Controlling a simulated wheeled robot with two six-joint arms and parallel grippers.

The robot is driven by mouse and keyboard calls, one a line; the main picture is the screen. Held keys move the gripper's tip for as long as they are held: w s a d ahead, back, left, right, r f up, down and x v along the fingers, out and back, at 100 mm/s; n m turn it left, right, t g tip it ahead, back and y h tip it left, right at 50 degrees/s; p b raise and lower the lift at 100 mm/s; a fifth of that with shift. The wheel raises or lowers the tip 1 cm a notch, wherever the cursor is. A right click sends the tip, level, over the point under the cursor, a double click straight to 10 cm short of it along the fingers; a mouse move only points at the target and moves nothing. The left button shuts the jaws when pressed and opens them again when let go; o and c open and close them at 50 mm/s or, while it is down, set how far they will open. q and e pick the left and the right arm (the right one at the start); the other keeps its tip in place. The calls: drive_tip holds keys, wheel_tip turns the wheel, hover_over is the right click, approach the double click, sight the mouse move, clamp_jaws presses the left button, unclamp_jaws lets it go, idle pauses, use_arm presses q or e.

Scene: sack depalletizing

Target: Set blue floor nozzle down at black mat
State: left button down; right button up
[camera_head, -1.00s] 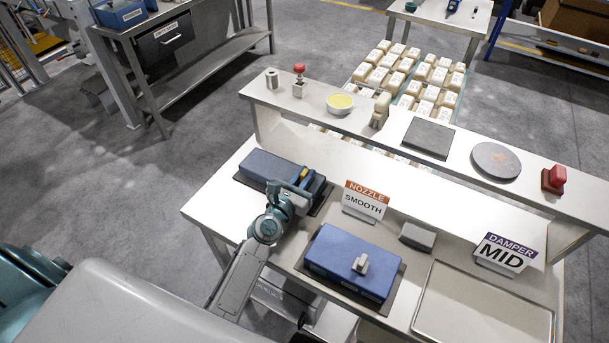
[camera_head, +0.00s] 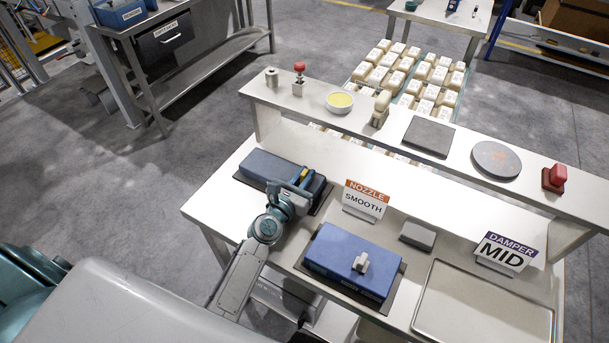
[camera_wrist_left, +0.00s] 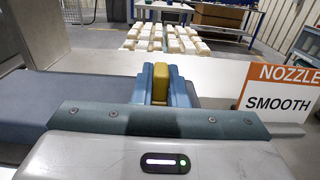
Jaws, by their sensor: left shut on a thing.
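The blue floor nozzle (camera_head: 264,166) is a long grey-blue slab with a brighter blue end and a yellow piece. It lies flat over the black mat (camera_head: 323,201), whose dark edge shows around it at the left of the bench. I cannot tell whether it fully touches the mat. My left gripper (camera_head: 303,184) is shut on the nozzle at its blue and yellow end. In the left wrist view the yellow piece (camera_wrist_left: 159,82) stands upright at the jaws, and the nozzle's slab (camera_wrist_left: 60,98) extends to the left. My right gripper is out of view.
A NOZZLE SMOOTH sign (camera_head: 364,200) stands right of the gripper. A blue box (camera_head: 352,255) with a grey knob sits in front of it. A grey block (camera_head: 417,235), DAMPER MID sign (camera_head: 503,252) and empty tray (camera_head: 480,310) lie further right. A raised shelf (camera_head: 350,127) runs behind.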

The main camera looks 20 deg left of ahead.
use_arm(q)
drive_tip(key=shift+f, duration=0.3)
drive_tip(key=c, duration=1.5)
unclamp_jaws()
drive_tip(key=shift+o, duration=0.7)
drive_tip(key=shift+f, duration=0.1)
drive_tip(key=s, duration=0.3)
drive_tip(key=s+a+b, duration=0.1)
drive_tip(key=s, duration=0.2)
drive_tip(key=s+b, duration=0.1)
drive_tip(key=s, duration=0.2)
drive_tip(key=shift+s+a, duration=0.1)
drive_tip(key=shift+a, duration=0.05)
drive_tip(key=shift+s+a, duration=0.1)
drive_tip(key=shift+s, duration=0.65)
